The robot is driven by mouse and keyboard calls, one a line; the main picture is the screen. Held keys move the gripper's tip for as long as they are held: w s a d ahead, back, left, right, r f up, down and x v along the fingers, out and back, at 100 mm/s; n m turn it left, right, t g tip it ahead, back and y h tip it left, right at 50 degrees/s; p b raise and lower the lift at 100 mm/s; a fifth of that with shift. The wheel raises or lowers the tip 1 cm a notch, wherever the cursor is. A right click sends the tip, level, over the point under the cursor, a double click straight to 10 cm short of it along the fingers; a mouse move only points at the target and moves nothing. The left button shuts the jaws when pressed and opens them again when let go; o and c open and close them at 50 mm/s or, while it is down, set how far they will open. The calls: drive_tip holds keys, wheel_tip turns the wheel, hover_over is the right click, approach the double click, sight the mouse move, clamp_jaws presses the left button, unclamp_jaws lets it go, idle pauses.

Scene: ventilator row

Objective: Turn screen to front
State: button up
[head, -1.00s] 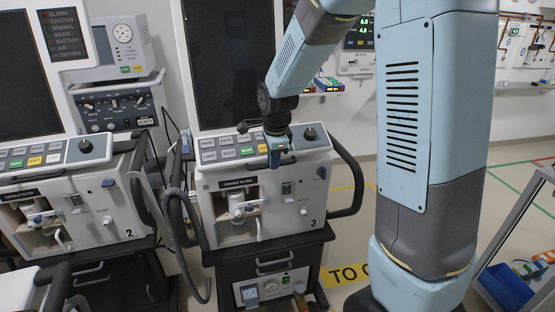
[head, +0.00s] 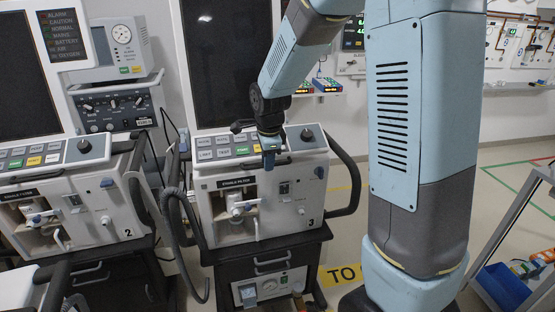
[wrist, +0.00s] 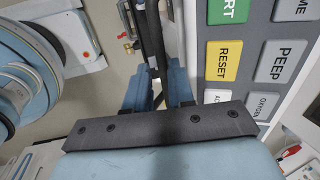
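The tall dark screen (head: 222,65) of ventilator 3 (head: 240,212) stands upright above its sloped button panel (head: 226,147). Its dark face shows in the head view, and its top is cut off. My gripper (head: 270,158) is low in front of the right part of that panel, by the screen's lower right corner. In the wrist view my two blue fingers (wrist: 157,95) are apart. A narrow dark upright strip (wrist: 151,40) shows between and beyond them. I cannot tell whether it is the screen's edge or whether a finger touches it. The panel's buttons (wrist: 223,60) are to the right.
Ventilator 2 (head: 75,215) with its own dark screen (head: 22,85) stands close on the left. A grey hose (head: 172,235) hangs between the two. A dark rail (head: 350,180) curves around ventilator 3's right side. Open floor and a cart (head: 512,245) lie to the right.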

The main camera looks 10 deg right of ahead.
wheel_tip(320, 180, up, 13)
drive_tip(key=s, duration=0.2)
drive_tip(key=shift+s+r, duration=0.15)
drive_tip(key=shift+s, duration=0.1)
idle(0.3)
drive_tip(key=s+d+r+n+t, duration=0.1)
drive_tip(key=s+d+r+n, duration=0.1)
drive_tip(key=s+d+n, duration=0.3)
drive_tip(key=s+d+r+n+t, duration=0.2)
drive_tip(key=s+d+n, duration=0.3)
drive_tip(key=s+n, duration=0.7)
drive_tip(key=shift+s+r+n, duration=0.2)
drive_tip(key=shift+s+n, duration=0.1)
drive_tip(key=shift+s, duration=2.95)
